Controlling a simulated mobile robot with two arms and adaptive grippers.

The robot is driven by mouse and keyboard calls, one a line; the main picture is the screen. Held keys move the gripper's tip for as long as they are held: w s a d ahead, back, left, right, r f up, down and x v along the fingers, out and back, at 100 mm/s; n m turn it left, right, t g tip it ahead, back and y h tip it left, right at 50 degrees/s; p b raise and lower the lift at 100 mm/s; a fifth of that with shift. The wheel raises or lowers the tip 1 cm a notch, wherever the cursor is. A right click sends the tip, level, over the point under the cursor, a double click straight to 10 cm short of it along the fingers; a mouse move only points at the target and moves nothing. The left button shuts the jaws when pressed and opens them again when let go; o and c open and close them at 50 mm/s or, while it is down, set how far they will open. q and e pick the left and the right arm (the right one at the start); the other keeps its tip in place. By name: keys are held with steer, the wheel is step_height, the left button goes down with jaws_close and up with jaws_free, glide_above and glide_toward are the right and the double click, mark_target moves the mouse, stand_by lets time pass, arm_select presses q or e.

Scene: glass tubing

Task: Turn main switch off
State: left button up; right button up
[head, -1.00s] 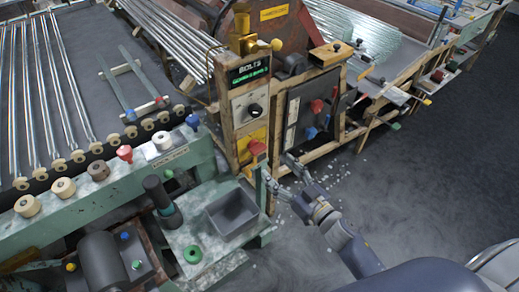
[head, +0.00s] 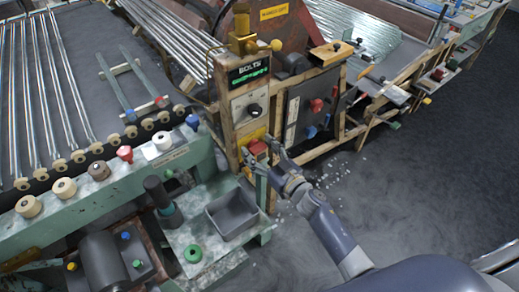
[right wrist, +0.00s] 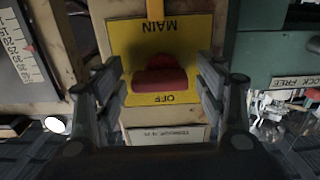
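The main switch is a red knob (right wrist: 160,78) on a yellow plate (right wrist: 190,30) marked MAIN and OFF, seen upside down in the right wrist view. In the head view the red knob (head: 257,148) sits low on the wooden control post. My right gripper (right wrist: 160,88) is open, with one finger on each side of the knob. I see gaps between the fingers and the knob, so it is not gripped. In the head view the right gripper (head: 256,158) is at the post, its fingers partly over the yellow plate. My left gripper is not in view.
Above the switch, the post holds a black dial (head: 254,109) and a lit display (head: 250,73). A grey open bin (head: 232,214) stands close to the left of my right gripper. A dark panel with red and blue knobs (head: 316,105) is to the right.

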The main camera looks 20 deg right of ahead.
steer(key=c, duration=0.9)
steer(key=shift+c, duration=0.2)
steer(key=n, duration=0.4)
steer(key=n+b, duration=0.1)
steer(key=n, duration=0.3)
steer(key=n+b, duration=0.1)
steer(key=n, duration=0.4)
steer(key=shift+a, duration=0.1)
steer(key=n+b, duration=0.1)
steer(key=n, duration=0.3)
steer(key=shift+s+n+b, duration=0.1)
steer(key=shift+n+b, duration=0.25)
steer(key=shift+n, duration=0.05)
steer(key=shift+a, duration=0.1)
